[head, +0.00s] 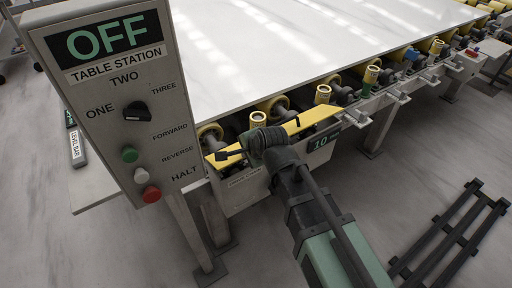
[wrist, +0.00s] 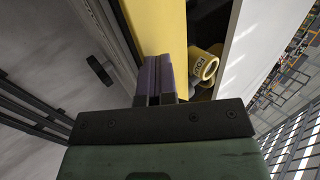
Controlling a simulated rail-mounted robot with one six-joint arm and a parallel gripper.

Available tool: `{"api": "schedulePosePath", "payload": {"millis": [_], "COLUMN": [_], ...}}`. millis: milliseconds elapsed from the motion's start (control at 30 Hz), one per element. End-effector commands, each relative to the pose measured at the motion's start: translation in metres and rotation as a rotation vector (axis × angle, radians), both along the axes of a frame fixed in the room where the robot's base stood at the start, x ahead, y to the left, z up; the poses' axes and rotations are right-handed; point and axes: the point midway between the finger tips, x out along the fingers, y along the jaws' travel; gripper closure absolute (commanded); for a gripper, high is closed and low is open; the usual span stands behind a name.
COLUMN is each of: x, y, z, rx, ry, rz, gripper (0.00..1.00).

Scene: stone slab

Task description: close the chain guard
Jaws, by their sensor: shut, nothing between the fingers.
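The chain guard, a long yellow panel (head: 312,116), runs along the front edge of the table in the head view, in front of the rollers. It lies at a slant, with the rollers showing behind it. My wrist covers part of it. In the wrist view the yellow panel (wrist: 161,25) runs up the picture just beyond my fingertips. My gripper (wrist: 155,62) is shut and empty, its two dark fingers side by side, at or very near the yellow panel; I cannot tell if they touch. In the head view my fingertips are hard to make out.
A control box (head: 110,100) reading OFF stands close on the left. A white slab (head: 290,45) lies on the table. A yellow roller end (wrist: 204,66) shows beside the panel. A dark rack (head: 450,235) lies on the floor at right. Open floor surrounds it.

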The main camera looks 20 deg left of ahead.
Motion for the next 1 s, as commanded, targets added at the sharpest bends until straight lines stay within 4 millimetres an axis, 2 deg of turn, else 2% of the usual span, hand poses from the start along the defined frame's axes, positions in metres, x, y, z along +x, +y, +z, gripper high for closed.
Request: {"api": "schedulePosePath", "payload": {"millis": [33, 400, 633, 1000], "x": [-0.004, -0.009, -0.01, -0.011], "y": [-0.005, -0.016, -0.018, -0.019], "z": [-0.016, -0.041, -0.05, -0.053], "rx": [0.027, 0.043, 0.042, 0.039], "ry": [-0.016, -0.026, -0.026, -0.024], "rz": [-0.001, -0.002, -0.002, -0.001], "gripper": [1.0, 1.0, 1.0, 1.0]}}
